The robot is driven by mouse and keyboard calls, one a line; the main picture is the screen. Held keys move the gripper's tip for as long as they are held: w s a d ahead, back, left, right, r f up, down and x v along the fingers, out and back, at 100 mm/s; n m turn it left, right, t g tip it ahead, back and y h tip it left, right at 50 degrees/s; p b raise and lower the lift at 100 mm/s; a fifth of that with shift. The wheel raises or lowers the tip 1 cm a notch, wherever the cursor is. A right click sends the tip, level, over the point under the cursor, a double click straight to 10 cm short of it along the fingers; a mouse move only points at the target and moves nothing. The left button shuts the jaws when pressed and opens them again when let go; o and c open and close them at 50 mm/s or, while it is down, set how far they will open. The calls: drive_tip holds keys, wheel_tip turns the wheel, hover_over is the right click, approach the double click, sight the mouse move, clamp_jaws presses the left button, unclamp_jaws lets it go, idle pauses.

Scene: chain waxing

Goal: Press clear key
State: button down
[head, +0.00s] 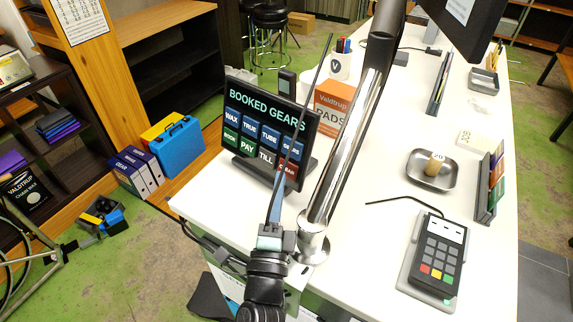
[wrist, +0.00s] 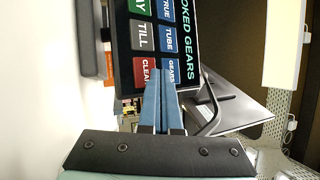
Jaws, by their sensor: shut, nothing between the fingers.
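The clear key (head: 291,171) is a red tile at the lower right corner of the dark touch screen (head: 243,150), which reads "BOOKED GEARS". In the wrist view the red clear key (wrist: 146,74) shows just left of the fingertips, beside the blue gears key (wrist: 171,71). My gripper (head: 282,182) has its narrow blue fingers shut together with nothing between them. It points at the lower right of the screen, and its tips (wrist: 159,74) overlap the edge of the clear key in the wrist view. Whether they touch the screen I cannot tell.
The screen stands on a white counter (head: 370,161). A chrome post (head: 340,155) rises close to the right of my gripper. An orange pads box (head: 331,105) stands behind the screen. A card terminal (head: 439,253) and a metal dish (head: 419,172) lie further right.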

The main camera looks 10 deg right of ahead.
drive_tip(key=shift+s+a+r+p, duration=0.3)
drive_tip(key=shift+s+a+p, duration=0.05)
drive_tip(key=shift+s+a, duration=0.25)
drive_tip(key=shift+s+a+r+p, duration=0.3)
drive_tip(key=shift+s+a, duration=0.25)
drive_tip(key=shift+a, duration=0.05)
drive_tip(key=a+r+n+t+y, duration=0.2)
drive_tip(key=r+n+y, duration=0.35)
drive_tip(key=r, duration=0.85)
drive_tip(key=a+r+n+t+y, duration=0.2)
drive_tip(key=r+n, duration=0.7)
drive_tip(key=r, duration=0.5)
drive_tip(key=s+d+r+n+t+h, duration=0.1)
drive_tip(key=s+d+r+n, duration=0.1)
drive_tip(key=s+r, duration=0.4)
drive_tip(key=s+d+r+n+t+h+b, duration=0.1)
drive_tip(key=s+r+n, duration=0.3)
drive_tip(key=r, duration=0.8)
drive_tip(key=s, duration=0.2)
drive_tip(key=shift+s+d+h+b, duration=0.3)
drive_tip(key=shift+s+d+h, duration=0.05)
